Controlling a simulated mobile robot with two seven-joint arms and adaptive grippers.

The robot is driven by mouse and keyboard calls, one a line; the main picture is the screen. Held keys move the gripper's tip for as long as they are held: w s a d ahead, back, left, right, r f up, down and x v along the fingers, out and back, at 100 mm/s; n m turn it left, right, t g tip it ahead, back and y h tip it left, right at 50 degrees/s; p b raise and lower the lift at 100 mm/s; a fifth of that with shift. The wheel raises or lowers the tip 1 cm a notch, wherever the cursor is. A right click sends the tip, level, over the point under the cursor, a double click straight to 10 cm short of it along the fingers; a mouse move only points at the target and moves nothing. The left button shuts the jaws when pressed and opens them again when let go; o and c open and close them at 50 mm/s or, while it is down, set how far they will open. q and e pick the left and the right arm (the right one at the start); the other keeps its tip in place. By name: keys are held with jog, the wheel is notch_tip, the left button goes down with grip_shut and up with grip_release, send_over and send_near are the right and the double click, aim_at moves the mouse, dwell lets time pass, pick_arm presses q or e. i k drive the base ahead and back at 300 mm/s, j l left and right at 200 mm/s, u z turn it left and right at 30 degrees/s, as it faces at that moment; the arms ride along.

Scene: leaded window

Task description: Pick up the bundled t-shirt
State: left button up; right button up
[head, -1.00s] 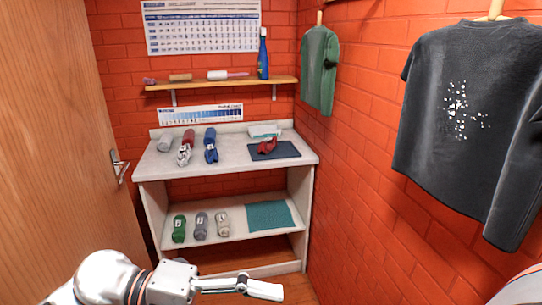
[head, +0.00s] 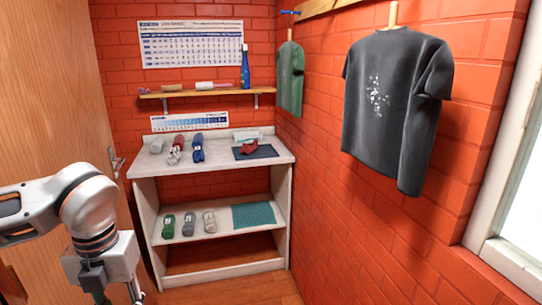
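A crumpled red cloth bundle (head: 250,146), which looks like the bundled t-shirt, lies on a dark blue mat (head: 266,153) at the right of the white bench top. Several rolled bundles lie left of it: grey (head: 157,145), red and white (head: 176,149) and blue (head: 198,148). On the lower shelf are green (head: 168,226), dark grey (head: 188,224) and light grey (head: 209,221) rolls. My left gripper (head: 119,294) is at the lower left, well in front of the bench, touching nothing visible. Its fingers look apart, with the tips near the bottom edge. My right gripper is out of view.
The white bench (head: 222,177) stands in the back corner. A teal mat (head: 253,215) lies on its lower shelf. A wall shelf (head: 210,93) holds a blue bottle (head: 245,68). Green (head: 290,80) and dark grey (head: 385,105) t-shirts hang on the right wall. A wooden door (head: 60,90) is left.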

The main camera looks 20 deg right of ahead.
aim_at(248, 148)
jog(key=i+z, duration=0.35)
jog(key=i, duration=0.15)
jog(key=i+z, duration=0.35)
jog(key=i, duration=0.15)
jog(key=i+j+z, duration=0.35)
jog(key=i+j, duration=0.5)
jog(key=i, duration=0.15)
jog(key=i+j+z, duration=0.1)
jog(key=i, duration=0.35)
jog(key=i+j+z, duration=0.1)
jog(key=i+j, duration=0.25)
jog(key=i+j+z, duration=0.15)
jog(key=i+j, duration=0.15)
jog(key=i, duration=0.2)
